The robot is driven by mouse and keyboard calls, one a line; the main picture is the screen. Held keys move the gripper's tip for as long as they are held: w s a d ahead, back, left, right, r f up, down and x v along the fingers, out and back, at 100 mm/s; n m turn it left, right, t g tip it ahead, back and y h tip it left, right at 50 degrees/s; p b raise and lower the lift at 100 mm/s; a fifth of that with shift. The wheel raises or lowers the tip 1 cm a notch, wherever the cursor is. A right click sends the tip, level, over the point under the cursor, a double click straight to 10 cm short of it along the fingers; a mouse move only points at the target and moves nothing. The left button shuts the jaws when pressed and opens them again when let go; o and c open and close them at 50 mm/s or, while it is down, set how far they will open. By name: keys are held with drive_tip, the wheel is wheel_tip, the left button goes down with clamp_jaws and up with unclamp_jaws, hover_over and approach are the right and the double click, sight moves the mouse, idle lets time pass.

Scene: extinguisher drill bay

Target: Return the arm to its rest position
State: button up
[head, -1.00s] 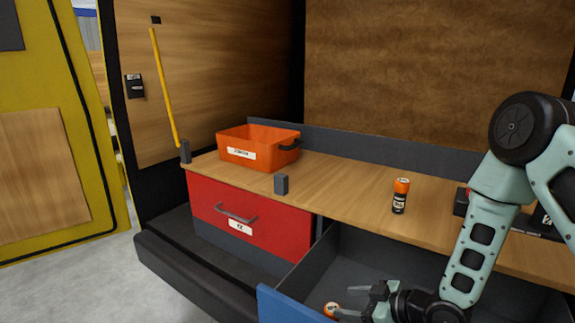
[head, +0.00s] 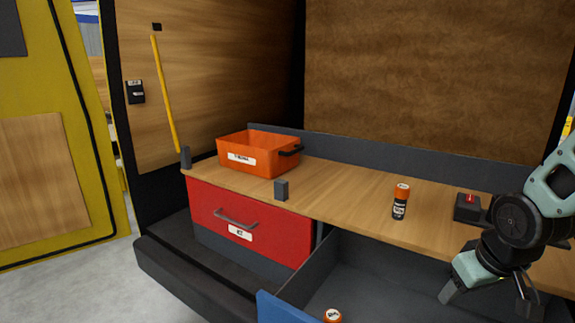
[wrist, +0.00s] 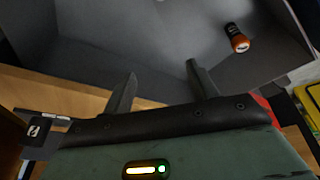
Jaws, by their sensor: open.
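My gripper (head: 486,296) is at the lower right of the head view, above the open drawer and near the worktop's front edge. In the wrist view my gripper (wrist: 160,84) shows two fingers spread apart with nothing between them. A small orange-capped black canister (wrist: 237,38) lies in the grey drawer, apart from the fingers. My arm is folded at the right edge of the head view, partly out of frame.
Another orange-capped canister (head: 401,201) stands on the wooden worktop (head: 350,190). An orange bin (head: 258,153) stands at the back left, above a shut red drawer (head: 250,225).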

drive_tip(key=s+r+m+g, duration=0.1)
drive_tip(key=s+r+m, duration=0.15)
drive_tip(key=s, duration=0.25)
drive_tip(key=s+a+r+n+g, duration=0.1)
drive_tip(key=s+a+n, duration=0.3)
drive_tip(key=a, duration=0.5)
drive_tip(key=s+a+r+n+g, duration=0.1)
drive_tip(key=s+a+n, duration=0.3)
drive_tip(key=s+a, duration=0.5)
drive_tip(key=shift+g+y, duration=0.3)
drive_tip(key=shift+g, duration=0.1)
